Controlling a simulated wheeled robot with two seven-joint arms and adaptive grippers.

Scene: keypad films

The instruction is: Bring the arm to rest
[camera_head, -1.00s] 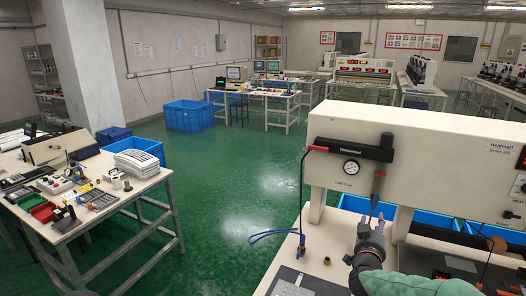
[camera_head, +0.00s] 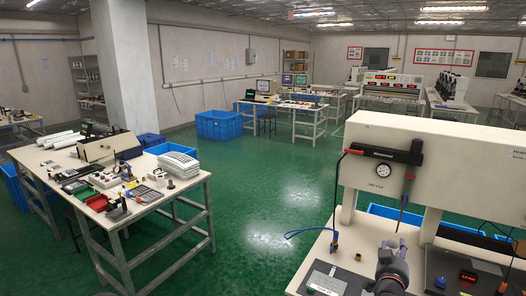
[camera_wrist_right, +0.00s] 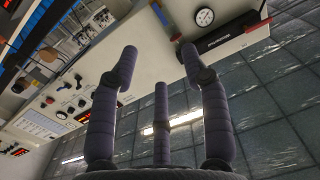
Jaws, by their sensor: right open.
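My right gripper (camera_head: 393,258) shows at the bottom right of the head view, in front of the white press machine (camera_head: 460,160) and over its bench. Its fingers are apart with nothing between them. In the right wrist view the gripper (camera_wrist_right: 160,62) has its grey padded fingers spread and empty, and the press body with its gauge (camera_wrist_right: 205,17) is upside down behind them. Most of my right arm is out of the head view. My left gripper is in neither current view.
The press has a round gauge (camera_head: 382,171) and a black cylinder (camera_head: 384,152) above the bench. A blue cable (camera_head: 310,232) loops at the bench's left edge. A cluttered white table (camera_head: 180,190) stands at left. Green floor (camera_head: 265,215) between them is clear.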

